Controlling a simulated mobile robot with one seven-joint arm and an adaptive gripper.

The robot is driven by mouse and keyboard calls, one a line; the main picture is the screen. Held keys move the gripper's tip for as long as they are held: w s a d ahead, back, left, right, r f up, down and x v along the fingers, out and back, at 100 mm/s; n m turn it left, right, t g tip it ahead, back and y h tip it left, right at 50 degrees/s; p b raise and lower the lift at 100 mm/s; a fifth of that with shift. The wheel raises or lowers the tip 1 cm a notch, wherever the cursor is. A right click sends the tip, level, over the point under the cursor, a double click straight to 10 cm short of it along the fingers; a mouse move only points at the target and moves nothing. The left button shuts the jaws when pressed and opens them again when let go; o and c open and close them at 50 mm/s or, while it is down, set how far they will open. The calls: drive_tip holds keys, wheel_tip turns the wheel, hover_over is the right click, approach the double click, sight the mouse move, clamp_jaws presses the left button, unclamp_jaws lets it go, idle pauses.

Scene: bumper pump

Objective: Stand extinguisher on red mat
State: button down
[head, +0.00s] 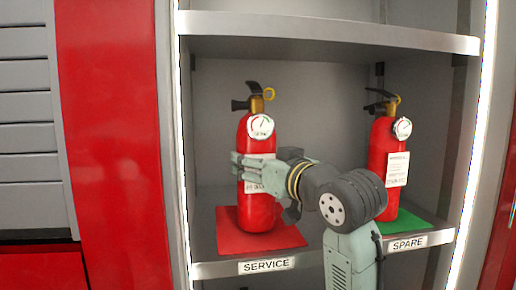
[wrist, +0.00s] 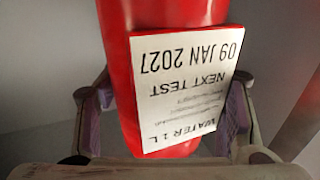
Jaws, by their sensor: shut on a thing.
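A red extinguisher (head: 257,208) with a round gauge and a black handle is upright over the red mat (head: 286,237) on the left of the shelf. Its base appears to be on or just above the mat; I cannot tell if it touches. My gripper (head: 258,170) is shut around its middle. In the wrist view, the extinguisher's red body (wrist: 165,15) and its white label, which reads upside down, are between my two fingers (wrist: 165,120).
A second extinguisher (head: 380,150) stands on a green mat (head: 408,222) at the right, behind my arm. Labels on the shelf edge read "SERVICE" (head: 266,266) and "SPARE" (head: 408,243). An upper shelf (head: 330,30) and lit side posts frame the bay.

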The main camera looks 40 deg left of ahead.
drive_tip(key=shift+s+f, duration=0.1)
drive_tip(key=shift+f, duration=0.15)
drive_tip(key=shift+c, duration=2.3)
unclamp_jaws()
drive_tip(key=shift+f, duration=0.15)
drive_tip(key=b+v, duration=0.4)
drive_tip(key=v, duration=0.8)
